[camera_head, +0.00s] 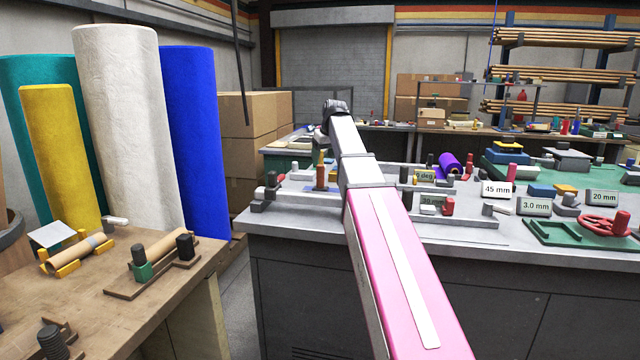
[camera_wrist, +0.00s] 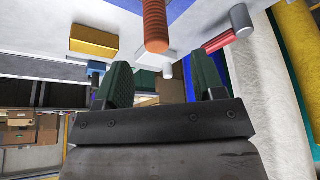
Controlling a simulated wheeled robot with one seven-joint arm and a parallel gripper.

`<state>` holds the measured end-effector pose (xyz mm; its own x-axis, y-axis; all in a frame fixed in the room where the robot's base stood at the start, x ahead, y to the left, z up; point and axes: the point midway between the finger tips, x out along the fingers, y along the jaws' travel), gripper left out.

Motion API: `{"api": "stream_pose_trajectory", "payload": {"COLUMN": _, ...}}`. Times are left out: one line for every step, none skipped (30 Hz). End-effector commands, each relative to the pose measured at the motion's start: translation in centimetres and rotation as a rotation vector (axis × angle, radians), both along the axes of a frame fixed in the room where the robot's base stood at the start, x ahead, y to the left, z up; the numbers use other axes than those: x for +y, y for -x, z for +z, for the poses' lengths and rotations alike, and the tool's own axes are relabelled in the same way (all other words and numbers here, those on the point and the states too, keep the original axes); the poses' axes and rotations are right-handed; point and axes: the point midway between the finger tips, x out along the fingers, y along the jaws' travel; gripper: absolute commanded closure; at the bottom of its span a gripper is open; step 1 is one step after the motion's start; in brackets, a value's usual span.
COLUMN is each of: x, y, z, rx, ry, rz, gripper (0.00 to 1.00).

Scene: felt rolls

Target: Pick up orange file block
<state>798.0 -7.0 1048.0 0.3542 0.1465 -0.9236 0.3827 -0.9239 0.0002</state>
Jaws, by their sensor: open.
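My gripper (camera_wrist: 162,72) is open and empty, with its two dark green fingers wide apart in the wrist view. An orange ribbed cylinder (camera_wrist: 155,28) stands past the fingertips, in line with the gap. A yellow-orange block (camera_wrist: 93,40) lies to its left. I cannot tell for certain which of these is the orange file block. In the head view an orange-brown upright piece (camera_head: 321,176) stands on a blue patch of the grey bench, left of my arm. My gripper is not visible in the head view.
In the wrist view, a grey cylinder (camera_wrist: 241,20) and a red bar (camera_wrist: 220,42) lie right of the ribbed cylinder. The grey bench (camera_head: 290,222) holds many small parts and number signs. Tall felt rolls (camera_head: 128,125) stand at left behind a wooden table (camera_head: 150,318).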

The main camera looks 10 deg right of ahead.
Motion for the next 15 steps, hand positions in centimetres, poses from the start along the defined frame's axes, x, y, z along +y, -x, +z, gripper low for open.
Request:
{"api": "stream_pose_trajectory", "payload": {"x": 0.1, "y": -0.3, "z": -0.8, "rx": 0.002, "ry": 0.0, "rz": 0.0, "gripper": 0.37}}
{"api": "stream_pose_trajectory", "payload": {"x": 0.2, "y": -0.5, "z": -1.3, "rx": 0.003, "ry": 0.0, "rz": 0.0, "gripper": 0.37}}
{"api": "stream_pose_trajectory", "payload": {"x": 0.3, "y": -0.7, "z": -1.8, "rx": 0.003, "ry": 0.0, "rz": 0.0, "gripper": 0.37}}
{"api": "stream_pose_trajectory", "payload": {"x": 0.3, "y": -0.9, "z": -2.1, "rx": 0.002, "ry": 0.0, "rz": 0.0, "gripper": 0.37}}
{"api": "stream_pose_trajectory", "payload": {"x": 0.4, "y": -1.0, "z": -2.4, "rx": 0.001, "ry": 0.0, "rz": 0.0, "gripper": 0.37}}
{"api": "stream_pose_trajectory", "payload": {"x": 0.4, "y": -1.1, "z": -2.7, "rx": 0.001, "ry": 0.0, "rz": 0.0, "gripper": 0.37}}
{"api": "stream_pose_trajectory", "payload": {"x": 0.4, "y": -1.2, "z": -2.9, "rx": 0.001, "ry": 0.0, "rz": 0.0, "gripper": 0.37}}
{"api": "stream_pose_trajectory", "payload": {"x": 0.5, "y": -1.2, "z": -3.1, "rx": 0.001, "ry": 0.0, "rz": 0.0, "gripper": 0.37}}
{"api": "stream_pose_trajectory", "payload": {"x": 0.5, "y": -1.3, "z": -3.2, "rx": 0.001, "ry": 0.0, "rz": 0.0, "gripper": 0.37}}
{"api": "stream_pose_trajectory", "payload": {"x": 0.5, "y": -1.4, "z": -3.3, "rx": 0.001, "ry": 0.0, "rz": 0.0, "gripper": 0.37}}
{"api": "stream_pose_trajectory", "payload": {"x": 0.5, "y": -1.5, "z": -3.5, "rx": 0.002, "ry": 0.001, "rz": 0.0, "gripper": 0.37}}
{"api": "stream_pose_trajectory", "payload": {"x": 0.5, "y": -1.7, "z": -3.7, "rx": 0.002, "ry": 0.001, "rz": 0.0, "gripper": 0.37}}
{"api": "stream_pose_trajectory", "payload": {"x": 0.6, "y": -1.9, "z": -4.0, "rx": 0.002, "ry": 0.001, "rz": 0.0, "gripper": 0.37}}
{"api": "stream_pose_trajectory", "payload": {"x": 0.6, "y": -2.1, "z": -4.2, "rx": 0.002, "ry": 0.001, "rz": 0.0, "gripper": 0.37}}
{"api": "stream_pose_trajectory", "payload": {"x": 0.6, "y": -2.4, "z": -4.6, "rx": 0.001, "ry": 0.0, "rz": 0.0, "gripper": 0.37}}
